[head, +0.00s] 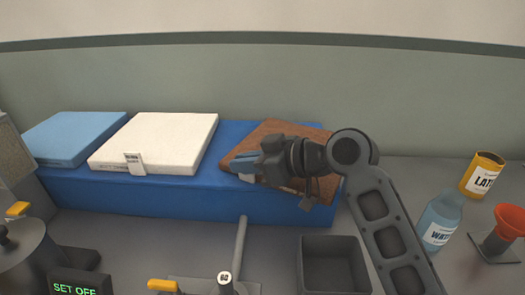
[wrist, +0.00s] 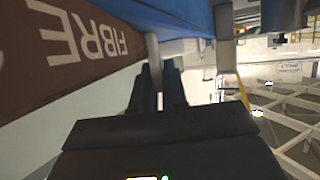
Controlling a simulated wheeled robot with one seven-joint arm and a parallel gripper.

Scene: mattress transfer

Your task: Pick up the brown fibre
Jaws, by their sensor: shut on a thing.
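The brown fibre (head: 290,130) is a flat brown slab at the right end of the long blue bench (head: 180,200). It sits askew to the bench edge, and I cannot tell whether it is raised. My gripper (head: 242,164) reaches across it from the right and hides its middle. In the wrist view the brown fibre (wrist: 50,75) fills the left side, with white lettering "FIBRE" on it, beside my gripper (wrist: 160,78). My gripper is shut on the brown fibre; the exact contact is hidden.
A white slab (head: 160,140) with a small label and a light blue slab (head: 75,137) lie on the bench to the left.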

